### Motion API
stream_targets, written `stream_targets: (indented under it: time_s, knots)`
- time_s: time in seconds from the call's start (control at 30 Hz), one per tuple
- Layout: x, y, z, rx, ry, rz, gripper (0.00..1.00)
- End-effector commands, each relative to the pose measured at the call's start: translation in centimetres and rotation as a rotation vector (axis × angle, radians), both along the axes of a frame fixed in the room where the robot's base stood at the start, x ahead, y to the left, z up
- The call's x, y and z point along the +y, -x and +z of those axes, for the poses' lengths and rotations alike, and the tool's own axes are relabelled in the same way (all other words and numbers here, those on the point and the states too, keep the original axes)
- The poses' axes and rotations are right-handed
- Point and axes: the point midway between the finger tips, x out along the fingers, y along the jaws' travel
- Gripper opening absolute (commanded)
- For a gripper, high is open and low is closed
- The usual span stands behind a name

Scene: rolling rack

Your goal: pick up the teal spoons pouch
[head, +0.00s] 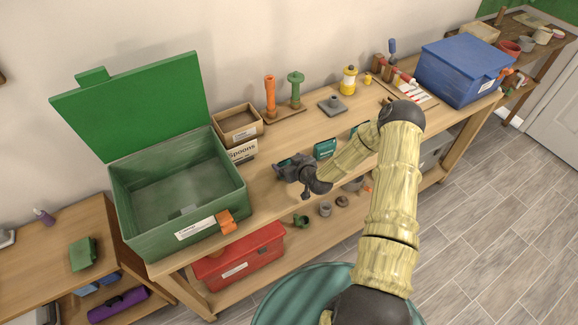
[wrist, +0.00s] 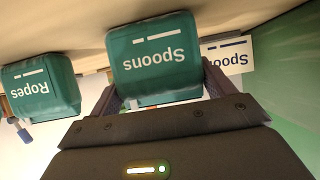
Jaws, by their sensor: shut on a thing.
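The teal spoons pouch (wrist: 155,50) has a white "Spoons" label, upside down in the wrist view. My gripper (wrist: 160,82) is shut on it, with one dark finger at each side. In the head view my gripper (head: 288,168) is over the workbench, right of the open green box, and hides most of the pouch; only a little teal (head: 283,162) shows. I cannot tell whether the pouch touches the bench. A similar teal ropes pouch (wrist: 40,86) stands beside it, apart from my gripper.
The open green box (head: 180,212) stands at the bench's left end. A cardboard bin (head: 238,125) is behind a white "Spoons" card (head: 241,154), which the wrist view also shows (wrist: 228,53). A blue box (head: 459,70) is at the right. A red box (head: 240,258) sits on the lower shelf.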

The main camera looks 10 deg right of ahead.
Motion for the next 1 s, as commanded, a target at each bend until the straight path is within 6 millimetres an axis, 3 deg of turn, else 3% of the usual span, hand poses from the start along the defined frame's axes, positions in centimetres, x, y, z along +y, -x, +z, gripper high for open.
stream_targets:
  time_s: [0.37,1.0]
  knots:
    - [0.0,-0.1,1.1,-0.004,0.002,0.001,0.56]
    - [0.0,0.0,9.5,-0.003,0.002,0.000,0.56]
